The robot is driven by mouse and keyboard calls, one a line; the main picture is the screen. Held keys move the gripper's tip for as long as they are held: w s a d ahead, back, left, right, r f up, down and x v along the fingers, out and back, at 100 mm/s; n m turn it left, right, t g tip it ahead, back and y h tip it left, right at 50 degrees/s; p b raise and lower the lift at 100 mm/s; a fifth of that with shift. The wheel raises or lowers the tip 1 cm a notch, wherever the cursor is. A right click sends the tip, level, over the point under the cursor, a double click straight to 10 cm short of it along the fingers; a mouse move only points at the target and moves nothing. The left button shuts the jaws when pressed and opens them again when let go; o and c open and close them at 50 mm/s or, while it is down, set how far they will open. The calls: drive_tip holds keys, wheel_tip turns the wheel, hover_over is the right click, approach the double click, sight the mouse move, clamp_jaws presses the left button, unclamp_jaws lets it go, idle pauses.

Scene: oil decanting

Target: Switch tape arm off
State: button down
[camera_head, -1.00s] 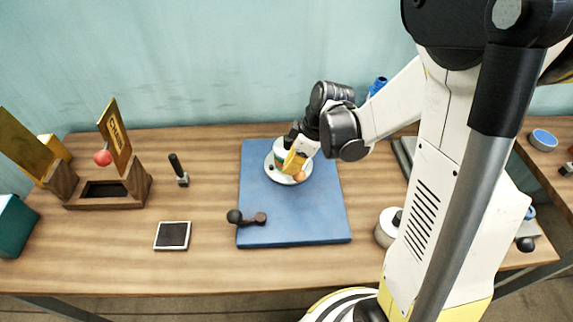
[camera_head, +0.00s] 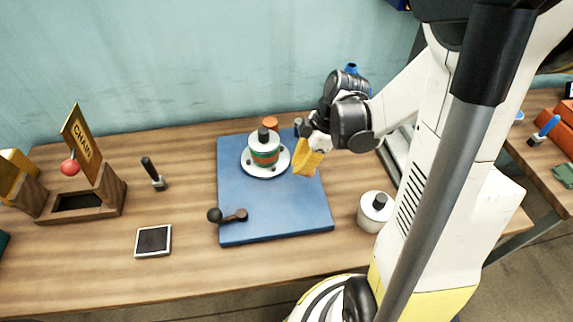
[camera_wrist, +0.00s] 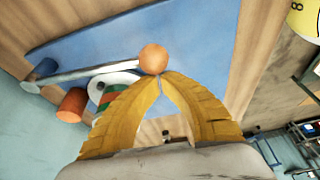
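The tape spool (camera_head: 264,152), banded green, red and white, sits on a round white plate (camera_head: 253,168) on the blue board (camera_head: 240,195). My yellow-fingered gripper (camera_head: 307,172) is over the board's right side, right of the spool and apart from it. In the wrist view, the tape arm (camera_wrist: 80,75) is a pale rod from a grey post (camera_wrist: 42,70) to an orange ball (camera_wrist: 153,58). My fingertips (camera_wrist: 161,82) meet, right at the ball; whether they touch it is unclear. The gripper hides the ball in the head view. The spool is partly behind a finger in the wrist view.
A dark crank handle (camera_head: 229,215) lies at the board's front left. A white canister (camera_head: 375,211) stands right of the board. An orange cylinder (camera_head: 270,123) stands behind the spool. A flat framed pad (camera_head: 153,240) and wooden stand (camera_head: 80,203) are at left.

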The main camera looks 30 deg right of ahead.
drive_tip(key=shift+s+d, duration=0.3)
drive_tip(key=shift+d, duration=0.3)
wheel_tip(320, 180, up, 10)
drive_tip(key=p, duration=0.4)
drive_tip(key=shift+a, duration=0.25)
drive_tip(key=shift+a+r, duration=0.1)
idle(0.4)
